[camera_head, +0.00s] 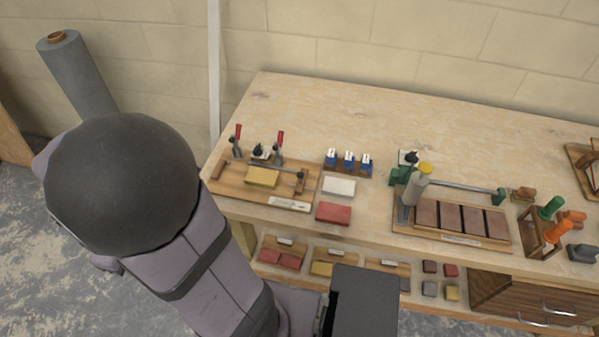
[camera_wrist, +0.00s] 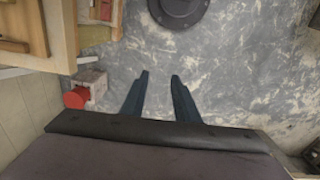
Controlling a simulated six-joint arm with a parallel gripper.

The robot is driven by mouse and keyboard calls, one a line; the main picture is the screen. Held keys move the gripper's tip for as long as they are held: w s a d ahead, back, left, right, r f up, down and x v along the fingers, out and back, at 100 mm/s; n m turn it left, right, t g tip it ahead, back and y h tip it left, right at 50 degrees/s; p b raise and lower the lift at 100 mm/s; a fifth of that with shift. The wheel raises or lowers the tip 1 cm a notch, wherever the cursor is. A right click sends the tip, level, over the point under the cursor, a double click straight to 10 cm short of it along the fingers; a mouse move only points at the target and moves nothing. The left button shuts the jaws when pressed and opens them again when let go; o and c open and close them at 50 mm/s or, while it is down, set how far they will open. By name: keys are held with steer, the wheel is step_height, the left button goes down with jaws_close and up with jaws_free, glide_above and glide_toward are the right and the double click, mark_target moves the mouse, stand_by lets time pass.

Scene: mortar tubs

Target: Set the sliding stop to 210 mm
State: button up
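A sliding stop cannot be told for sure, and no millimetre scale is readable. In the head view, the right wooden board (camera_head: 403,225) bears brown blocks (camera_head: 451,217), a metal rod (camera_head: 455,186) with green end pieces, and a black knob (camera_head: 411,157) near the rod's left end. The left board (camera_head: 238,194) has red-handled clamps (camera_head: 279,143), another dark knob (camera_head: 258,151) and a yellow block (camera_head: 262,177). My gripper (camera_wrist: 160,74) shows in the wrist view with its two dark fingers apart and nothing between them. It is over the grey floor, away from both boards.
A grey tube with a yellow cap (camera_head: 416,187) stands at the right board. Blue pieces (camera_head: 349,160), a white block (camera_head: 339,187) and a red block (camera_head: 333,213) lie between the boards. Orange-handled tools (camera_head: 557,228) stand at right. The bench's back (camera_head: 330,105) is clear.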

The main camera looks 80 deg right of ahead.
steer(key=d, duration=1.3)
steer(key=n, duration=0.2)
glide_above(300, 173)
steer(key=shift+s+r, duration=0.1)
steer(key=shift+r, duration=0.1)
steer(key=shift+f+p, duration=1.15)
steer(key=shift+f, duration=2.5)
jaws_close()
